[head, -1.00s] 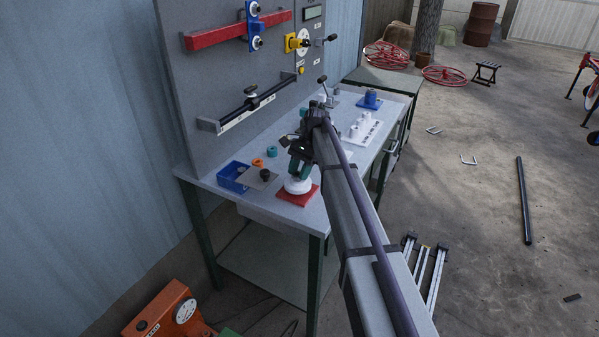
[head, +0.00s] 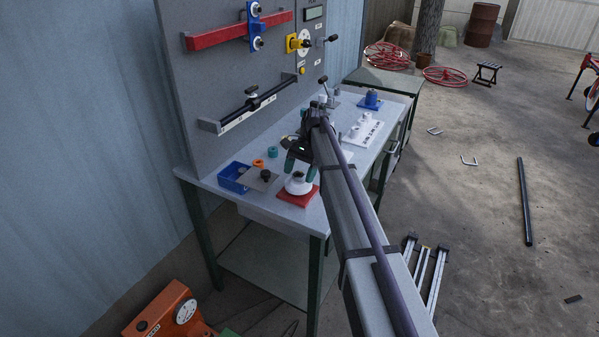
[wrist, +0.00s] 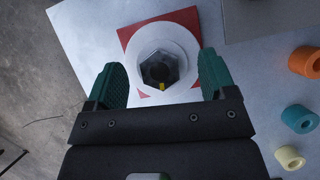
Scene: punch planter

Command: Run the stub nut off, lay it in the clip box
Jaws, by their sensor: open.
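The stub nut (wrist: 160,68) is a dark hex nut with a yellow mark, seen from above in the wrist view. It sits at the centre of a round white base (head: 297,187) on a red square plate (head: 303,200). My gripper (wrist: 163,80) is open, its green fingertips on either side of the nut and apart from it. In the head view my gripper (head: 300,168) is just above the white base. The blue clip box (head: 233,178) stands to the left on the bench, with small items inside that I cannot make out.
A white rack (head: 364,133) is farther right. The upright panel (head: 200,100) bounds the bench's left side.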

